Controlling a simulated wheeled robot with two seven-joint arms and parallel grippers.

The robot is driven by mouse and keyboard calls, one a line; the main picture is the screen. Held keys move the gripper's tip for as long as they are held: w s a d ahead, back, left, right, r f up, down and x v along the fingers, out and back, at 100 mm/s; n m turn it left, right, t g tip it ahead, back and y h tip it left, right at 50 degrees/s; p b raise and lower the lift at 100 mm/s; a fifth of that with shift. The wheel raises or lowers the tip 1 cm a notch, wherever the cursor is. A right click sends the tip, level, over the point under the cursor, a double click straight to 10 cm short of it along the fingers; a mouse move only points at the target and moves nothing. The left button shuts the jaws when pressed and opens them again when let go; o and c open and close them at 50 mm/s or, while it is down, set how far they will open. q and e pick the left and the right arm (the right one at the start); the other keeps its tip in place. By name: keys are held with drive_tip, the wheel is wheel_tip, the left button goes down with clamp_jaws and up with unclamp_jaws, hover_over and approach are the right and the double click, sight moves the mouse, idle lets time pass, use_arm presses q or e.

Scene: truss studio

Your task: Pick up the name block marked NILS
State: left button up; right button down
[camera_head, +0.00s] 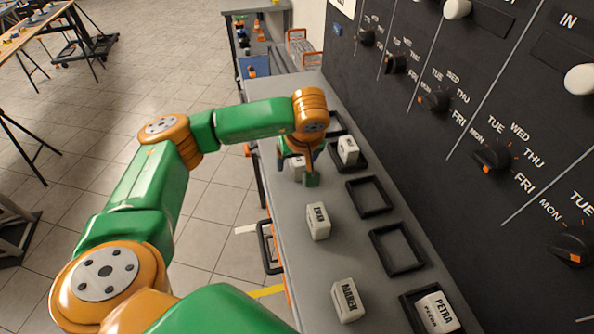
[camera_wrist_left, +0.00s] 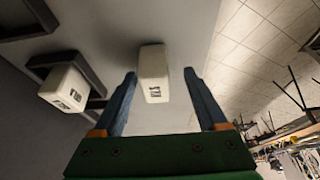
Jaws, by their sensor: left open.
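A white name block (camera_head: 297,170) stands on the grey bench, partly hidden by my left gripper (camera_head: 299,172). In the left wrist view, this block (camera_wrist_left: 153,68) lies between the two blue fingers of my open left gripper (camera_wrist_left: 164,88), nearer the left finger; I see a gap on both sides. Its lettering is too small to read, so I cannot confirm it says NILS. Another white block (camera_head: 348,150) stands in a black frame to the right, its name also unreadable; it shows in the wrist view (camera_wrist_left: 64,90). My right gripper is not in view.
Blocks that appear to read EWAN (camera_head: 318,222) and MAREK (camera_head: 347,300) stand nearer on the bench. PETRA (camera_head: 436,312) sits in a frame. Two black frames (camera_head: 352,197) (camera_head: 376,247) are empty. A black dial wall (camera_head: 470,90) borders the bench's right.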

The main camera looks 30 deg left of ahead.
use_arm(q)
drive_tip(key=shift+w+a+f, duration=0.1)
drive_tip(key=shift+w+f, duration=0.25)
drive_tip(key=shift+f, duration=0.25)
drive_tip(key=shift+w, duration=0.3)
drive_tip(key=shift+s+r, duration=0.15)
drive_tip(key=shift+s, duration=0.15)
drive_tip(key=c, duration=0.6)
drive_tip(key=shift+s, duration=0.1)
drive_tip(key=c, duration=0.4)
clamp_jaws()
